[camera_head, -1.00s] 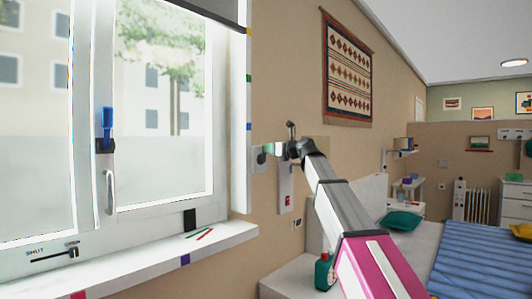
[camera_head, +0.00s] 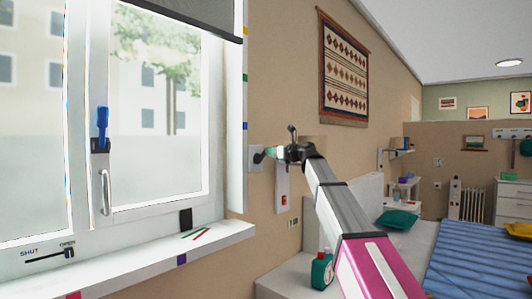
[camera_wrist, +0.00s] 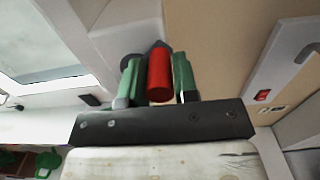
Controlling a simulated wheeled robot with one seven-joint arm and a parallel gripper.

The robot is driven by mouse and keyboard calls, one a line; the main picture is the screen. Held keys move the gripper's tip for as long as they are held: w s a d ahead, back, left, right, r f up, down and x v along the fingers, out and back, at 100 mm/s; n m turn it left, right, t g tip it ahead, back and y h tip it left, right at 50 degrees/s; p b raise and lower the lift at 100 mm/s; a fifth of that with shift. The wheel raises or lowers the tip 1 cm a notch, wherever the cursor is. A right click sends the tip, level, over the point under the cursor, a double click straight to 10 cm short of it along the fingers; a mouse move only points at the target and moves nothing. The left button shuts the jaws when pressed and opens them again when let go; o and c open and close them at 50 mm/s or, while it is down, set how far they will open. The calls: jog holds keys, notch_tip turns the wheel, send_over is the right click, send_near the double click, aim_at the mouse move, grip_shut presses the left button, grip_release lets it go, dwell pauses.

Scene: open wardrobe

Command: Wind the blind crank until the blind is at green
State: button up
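The blind (camera_head: 195,14) hangs at the top of the window, its dark bottom edge just below the yellow mark (camera_head: 246,30) on the right window jamb. The green mark (camera_head: 246,78) is lower on that jamb, clear of the blind. The crank's pale wall box (camera_head: 254,165) is right of the window. My gripper (camera_head: 264,154) is at this box. In the wrist view, its green-padded fingers (camera_wrist: 157,82) are closed around the crank's red handle (camera_wrist: 159,76), one on each side. Most of the crank arm is hidden behind the gripper.
A blue mark (camera_head: 245,126) is below the green one. A wall panel with a red switch (camera_head: 283,200) is just right of the crank. The window sill (camera_head: 150,262) runs below, and a green bottle (camera_head: 321,271) stands lower right. A patterned hanging (camera_head: 344,70) is on the wall.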

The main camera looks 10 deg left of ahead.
jog(key=shift+w+f, duration=0.1)
jog(key=shift+f, duration=0.05)
jog(key=shift+w+d+f, duration=0.15)
jog(key=shift+w+f, duration=0.05)
jog(key=shift+f, duration=0.25)
jog(key=shift+w+d+f, duration=0.1)
jog(key=shift+w+f, duration=0.05)
jog(key=shift+f, duration=0.25)
jog(key=shift+f, duration=0.15)
jog(key=shift+f, duration=0.85)
jog(key=shift+o, duration=0.4)
jog(key=shift+s+a+f, duration=0.1)
jog(key=shift+s+f, duration=0.15)
jog(key=shift+f, duration=0.55)
